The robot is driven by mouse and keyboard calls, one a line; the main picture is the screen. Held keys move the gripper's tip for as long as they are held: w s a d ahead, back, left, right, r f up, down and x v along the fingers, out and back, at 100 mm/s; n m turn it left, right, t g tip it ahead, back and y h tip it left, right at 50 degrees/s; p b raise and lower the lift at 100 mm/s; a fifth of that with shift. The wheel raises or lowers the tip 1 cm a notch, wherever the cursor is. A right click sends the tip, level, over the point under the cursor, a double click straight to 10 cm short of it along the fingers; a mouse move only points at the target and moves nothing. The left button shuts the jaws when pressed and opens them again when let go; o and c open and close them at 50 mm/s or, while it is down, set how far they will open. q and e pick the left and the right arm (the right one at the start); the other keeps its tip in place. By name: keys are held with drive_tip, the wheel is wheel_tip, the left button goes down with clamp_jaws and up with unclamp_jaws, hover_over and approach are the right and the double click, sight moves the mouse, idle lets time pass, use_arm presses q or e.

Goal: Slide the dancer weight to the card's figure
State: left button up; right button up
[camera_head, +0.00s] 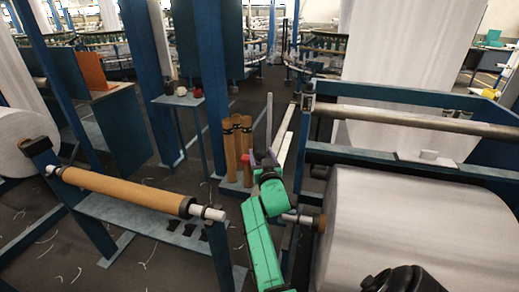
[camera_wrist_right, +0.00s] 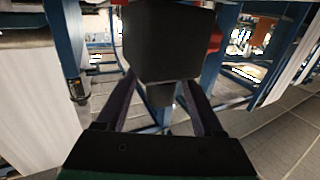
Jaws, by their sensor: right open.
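My right gripper (camera_head: 263,159) is in the middle of the head view, at the end of a green arm, beside the right-hand frame. In the right wrist view its two dark purple fingers (camera_wrist_right: 160,92) stand apart. A dark grey block (camera_wrist_right: 168,44), which looks like the dancer weight, is ahead of the fingers, with a smaller tab below it. I cannot tell whether they touch. In the head view the weight is not clearly seen. A pale bar (camera_head: 286,138) runs beyond the gripper. A white card-like piece (camera_head: 428,156) is on the right frame; no figure is readable. My left gripper is not in view.
A large white fabric roll (camera_head: 400,225) fills the lower right. A brown roller (camera_head: 125,192) on a blue frame is at left. Blue posts hem in the space.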

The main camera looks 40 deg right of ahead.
drive_tip(key=shift+s+a+r, duration=0.1)
drive_tip(key=shift+s+r, duration=0.05)
drive_tip(key=shift+s, duration=0.05)
drive_tip(key=shift+s+a+r, duration=0.25)
drive_tip(key=shift+s+a, duration=0.05)
drive_tip(key=shift+s, duration=0.05)
drive_tip(key=c, duration=0.7)
clamp_jaws()
drive_tip(key=shift+d+f, duration=0.1)
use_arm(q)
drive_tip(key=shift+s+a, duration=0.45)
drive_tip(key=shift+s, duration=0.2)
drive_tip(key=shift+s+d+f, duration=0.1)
use_arm(e)
drive_tip(key=shift+f, duration=0.15)
